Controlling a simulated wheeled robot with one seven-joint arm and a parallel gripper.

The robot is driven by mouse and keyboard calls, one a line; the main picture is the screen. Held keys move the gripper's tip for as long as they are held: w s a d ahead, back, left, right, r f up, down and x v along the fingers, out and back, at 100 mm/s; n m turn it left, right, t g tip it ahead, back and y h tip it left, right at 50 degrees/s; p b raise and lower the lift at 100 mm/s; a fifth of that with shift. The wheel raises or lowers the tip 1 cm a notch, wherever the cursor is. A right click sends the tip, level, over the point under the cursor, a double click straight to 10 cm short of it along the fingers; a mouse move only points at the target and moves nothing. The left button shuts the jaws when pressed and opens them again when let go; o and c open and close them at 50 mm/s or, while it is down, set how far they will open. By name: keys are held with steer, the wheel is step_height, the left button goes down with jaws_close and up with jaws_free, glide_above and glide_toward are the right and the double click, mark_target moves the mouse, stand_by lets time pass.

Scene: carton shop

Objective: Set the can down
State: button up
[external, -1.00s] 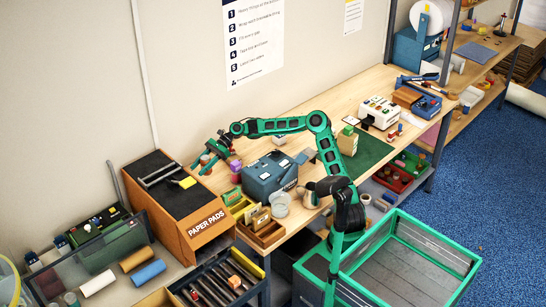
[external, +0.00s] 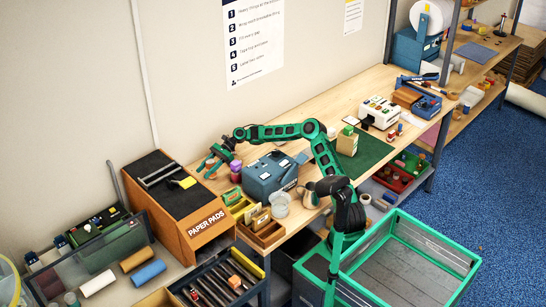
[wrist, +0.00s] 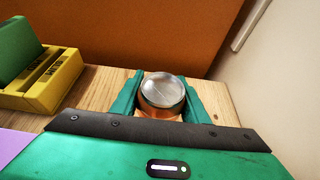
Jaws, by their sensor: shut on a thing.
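The can (wrist: 162,92) has a round silver lid and a copper-orange side. In the wrist view it stands upright between the two green fingers of my gripper (wrist: 161,101), which is shut on it. Bare wooden bench top (wrist: 88,92) shows around it. In the external view my gripper (external: 211,166) is low over the bench's left end, beside the brown cabinet. The can is small and mostly hidden there. I cannot tell whether its base touches the bench.
The brown PAPER PADS cabinet (external: 205,222) stands close on the left. A purple object (external: 235,170) and a blue-grey box (external: 270,177) are to the right of my gripper. Yellow card bins (wrist: 42,82) show left in the wrist view. A small patch of bench is free around the can.

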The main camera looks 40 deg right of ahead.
steer(key=shift+f, duration=0.55)
steer(key=o, duration=1)
steer(key=shift+f, duration=0.1)
steer(key=shift+r, duration=0.25)
steer(key=v, duration=1.2)
steer(key=shift+r, duration=0.4)
